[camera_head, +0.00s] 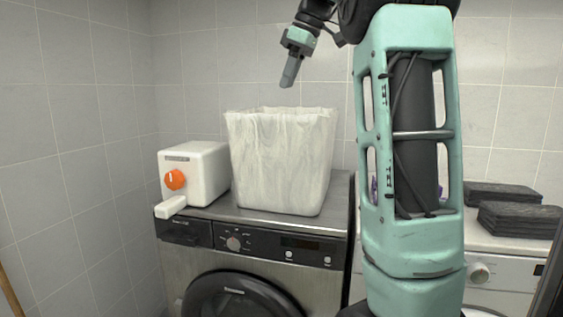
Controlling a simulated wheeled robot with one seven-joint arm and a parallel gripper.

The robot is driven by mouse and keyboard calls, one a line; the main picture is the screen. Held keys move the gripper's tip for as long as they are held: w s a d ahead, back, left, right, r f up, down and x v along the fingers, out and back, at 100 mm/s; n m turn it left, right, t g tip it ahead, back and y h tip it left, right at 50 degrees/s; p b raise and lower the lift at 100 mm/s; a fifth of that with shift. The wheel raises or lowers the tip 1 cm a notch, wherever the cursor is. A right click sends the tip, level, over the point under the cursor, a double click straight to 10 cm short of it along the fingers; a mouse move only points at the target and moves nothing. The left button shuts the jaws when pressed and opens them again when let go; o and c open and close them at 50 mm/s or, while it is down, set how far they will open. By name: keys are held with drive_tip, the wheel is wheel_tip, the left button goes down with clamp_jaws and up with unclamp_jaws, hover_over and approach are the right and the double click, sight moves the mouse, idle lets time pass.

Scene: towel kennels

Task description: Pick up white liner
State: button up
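A white, wrinkled liner (281,165) stands upright as a tall, square, bin-like shape on top of the washing machine (225,215). Its upper edge is uneven and open at the top. I cannot tell whether a bin is inside it. My gripper (289,72) hangs above the liner's back rim, apart from it. One grey finger shows, pointing down. The other finger is not distinct, so its opening cannot be judged.
A white box with an orange knob (175,179) stands close left of the liner. Dark folded towels (515,212) lie on a white machine at the right. Tiled walls stand behind and left. My teal arm link hides the middle right.

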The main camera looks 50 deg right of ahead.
drive_tip(key=p, duration=0.1)
approach(271, 135)
drive_tip(key=w+f, duration=0.1)
drive_tip(key=w, duration=0.1)
drive_tip(key=p+x, duration=0.2)
drive_tip(key=x, duration=0.2)
drive_tip(key=shift+a+f, duration=0.15)
drive_tip(key=shift+a, duration=0.05)
drive_tip(key=shift+w+f+p, duration=0.15)
drive_tip(key=shift+f+p, duration=0.2)
drive_tip(key=shift+f, duration=0.2)
drive_tip(key=shift+f+b, duration=0.3)
clamp_jaws()
